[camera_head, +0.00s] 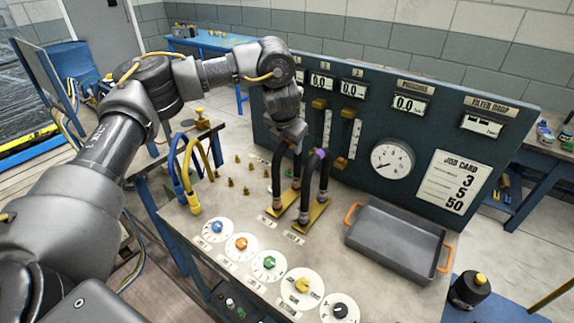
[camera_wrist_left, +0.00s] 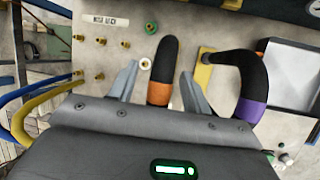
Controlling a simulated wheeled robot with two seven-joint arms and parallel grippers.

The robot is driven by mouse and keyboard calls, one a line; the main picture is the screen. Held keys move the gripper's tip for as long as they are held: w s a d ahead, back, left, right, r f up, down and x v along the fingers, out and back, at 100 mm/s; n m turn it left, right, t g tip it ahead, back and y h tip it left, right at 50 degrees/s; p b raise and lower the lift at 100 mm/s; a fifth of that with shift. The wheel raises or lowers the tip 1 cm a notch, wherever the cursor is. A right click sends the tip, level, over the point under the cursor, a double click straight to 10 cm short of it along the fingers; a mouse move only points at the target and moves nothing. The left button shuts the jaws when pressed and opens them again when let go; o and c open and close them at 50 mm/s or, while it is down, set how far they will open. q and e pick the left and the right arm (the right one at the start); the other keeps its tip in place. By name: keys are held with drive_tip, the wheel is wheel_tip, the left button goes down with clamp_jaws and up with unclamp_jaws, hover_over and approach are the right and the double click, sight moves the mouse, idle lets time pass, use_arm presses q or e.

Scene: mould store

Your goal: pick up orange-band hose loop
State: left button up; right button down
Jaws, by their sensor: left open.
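The orange-band hose loop is a black arch; in the left wrist view its black tube with an orange band (camera_wrist_left: 158,93) lies between my left gripper's fingers (camera_wrist_left: 159,70), with space on both sides. In the head view this loop (camera_head: 278,172) stands on the bench, its top partly hidden by my left gripper (camera_head: 291,141), which is open right above it. A second black loop with a purple band (camera_head: 320,154) stands close to its right; in the left wrist view that loop (camera_wrist_left: 252,75) lies outside the right finger. My right gripper is not in view.
A grey tray (camera_head: 397,240) with orange handles is to the right of the loops. Blue and yellow hoses (camera_head: 186,175) stand to the left, with small brass fittings (camera_head: 246,190) between. Dials (camera_head: 270,263) line the front edge. A gauge panel (camera_head: 392,160) rises behind.

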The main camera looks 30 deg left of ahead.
use_arm(q)
drive_tip(key=shift+c, duration=0.2)
drive_tip(key=c, duration=1)
clamp_jaws()
drive_tip(key=shift+w+r, duration=0.1)
drive_tip(key=shift+r, duration=0.2)
drive_tip(key=r, duration=0.3)
drive_tip(key=shift+s+d+r, duration=0.1)
drive_tip(key=shift+s+r, duration=0.05)
drive_tip(key=shift+s, duration=0.05)
drive_tip(key=s+d+r+b, duration=0.2)
drive_tip(key=s+r+b, duration=0.1)
drive_tip(key=s+r, duration=0.6)
drive_tip(key=s, duration=0.4)
drive_tip(key=shift+s+d, duration=0.25)
drive_tip(key=shift+d, duration=0.05)
